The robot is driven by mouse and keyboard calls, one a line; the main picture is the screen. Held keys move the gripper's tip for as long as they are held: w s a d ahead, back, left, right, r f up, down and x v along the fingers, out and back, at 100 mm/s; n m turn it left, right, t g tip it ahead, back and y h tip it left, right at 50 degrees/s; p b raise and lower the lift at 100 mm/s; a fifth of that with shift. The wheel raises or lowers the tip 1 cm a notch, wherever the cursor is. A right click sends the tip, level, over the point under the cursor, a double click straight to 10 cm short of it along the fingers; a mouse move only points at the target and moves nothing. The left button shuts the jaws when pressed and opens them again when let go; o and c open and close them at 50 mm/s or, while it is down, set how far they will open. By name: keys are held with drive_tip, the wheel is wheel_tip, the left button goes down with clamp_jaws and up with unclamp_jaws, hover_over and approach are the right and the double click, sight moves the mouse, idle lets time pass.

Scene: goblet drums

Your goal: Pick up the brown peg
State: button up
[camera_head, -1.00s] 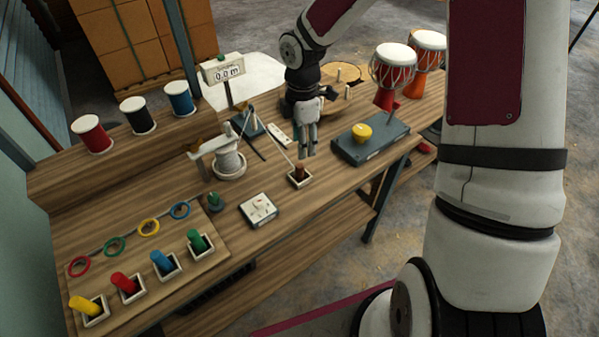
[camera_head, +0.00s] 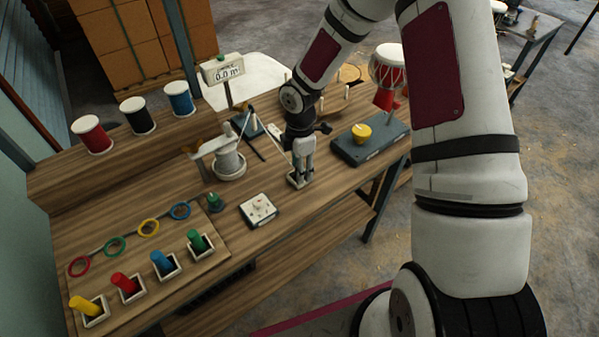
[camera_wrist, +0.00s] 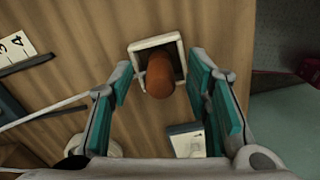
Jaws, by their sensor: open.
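The brown peg (camera_wrist: 160,76) stands in a small square white-rimmed holder (camera_wrist: 146,45) on the wooden bench. In the wrist view its rounded top lies between the fingertips of my open gripper (camera_wrist: 164,80), with a gap on the right and the left finger close to it. In the head view my gripper (camera_head: 298,178) is down over the holder (camera_head: 294,183) and hides the peg. I cannot tell whether a finger touches the peg.
A white box with a button (camera_head: 260,208) stands left of my gripper. A spool winder (camera_head: 229,164) is behind it. A grey board with a yellow knob (camera_head: 370,142) lies to the right. Yellow (camera_head: 86,305), red, blue and green pegs stand front left.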

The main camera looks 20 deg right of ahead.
drive_tip(key=c, duration=1)
drive_tip(key=shift+c, duration=0.2)
